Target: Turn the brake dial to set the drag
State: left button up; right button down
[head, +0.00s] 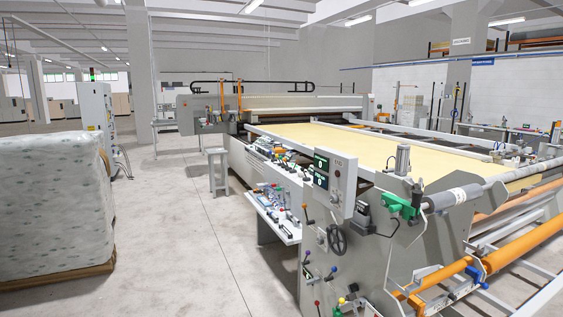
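The long quilting gantry machine (262,177) fills the middle and right of the head view, some way off. On its near end is a grey control box (344,187) with green-lit displays (321,170). A dark handwheel (336,239) sits below the box. A green unit (396,205) is on the roller end to its right. Small coloured knobs and levers (318,279) are on the near end plate. I cannot tell which of these, if any, is the brake dial; they are too small. Neither of my grippers shows.
A plastic-wrapped block on a pallet (52,205) stands at the left. Open concrete floor (182,255) lies between it and the machine. A grey stool (217,172) and a small shelf of parts (280,218) are beside the machine. Orange rollers (520,250) stick out at the right.

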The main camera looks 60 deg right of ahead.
aim_at(333, 199)
jog(key=i, duration=0.9)
jog(key=z, duration=2.7)
jog(key=i, duration=0.3)
jog(key=u, duration=0.8)
jog(key=i, duration=1.3)
jog(key=z, duration=0.1)
